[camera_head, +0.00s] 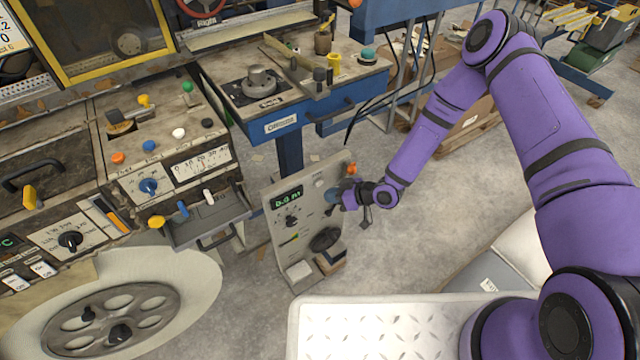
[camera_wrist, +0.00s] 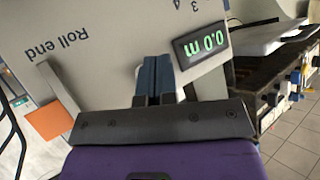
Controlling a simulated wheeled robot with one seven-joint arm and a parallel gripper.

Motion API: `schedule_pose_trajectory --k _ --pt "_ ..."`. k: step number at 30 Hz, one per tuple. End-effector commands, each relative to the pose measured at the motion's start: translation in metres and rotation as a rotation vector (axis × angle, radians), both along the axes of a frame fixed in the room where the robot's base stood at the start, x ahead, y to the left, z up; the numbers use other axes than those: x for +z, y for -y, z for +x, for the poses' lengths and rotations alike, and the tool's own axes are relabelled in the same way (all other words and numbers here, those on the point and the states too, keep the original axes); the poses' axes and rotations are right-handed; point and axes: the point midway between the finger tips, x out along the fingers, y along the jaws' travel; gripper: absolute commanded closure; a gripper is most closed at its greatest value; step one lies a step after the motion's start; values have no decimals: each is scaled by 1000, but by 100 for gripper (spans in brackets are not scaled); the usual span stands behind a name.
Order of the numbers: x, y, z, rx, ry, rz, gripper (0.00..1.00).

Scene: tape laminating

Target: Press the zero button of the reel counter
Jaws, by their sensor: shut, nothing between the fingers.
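The reel counter is a grey upright panel (camera_head: 303,235) beside the machine, with a lit green display (camera_head: 287,199) reading 0.0 m. The display shows upside down in the wrist view (camera_wrist: 202,45), right of my fingers. My gripper (camera_head: 336,196) is at the panel's upper right part, below an orange part (camera_head: 351,168). In the wrist view my gripper (camera_wrist: 153,60) is shut and empty, its fingertips over the panel face beside the display. I cannot tell whether they touch it. No zero button can be made out; the fingers hide the spot behind them.
A knob (camera_head: 291,221) and a dark round part (camera_head: 325,239) sit lower on the panel. The machine console (camera_head: 165,150) stands to the left and a blue bench (camera_head: 285,122) behind. Open floor lies right of the panel.

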Motion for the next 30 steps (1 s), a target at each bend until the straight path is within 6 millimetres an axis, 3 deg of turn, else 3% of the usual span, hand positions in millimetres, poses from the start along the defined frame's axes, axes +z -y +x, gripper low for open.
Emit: schedule_pose_trajectory --k 12,30 --pt "0 19 -28 -1 -1 -2 100" --pt "0 20 -30 -1 0 -1 100"
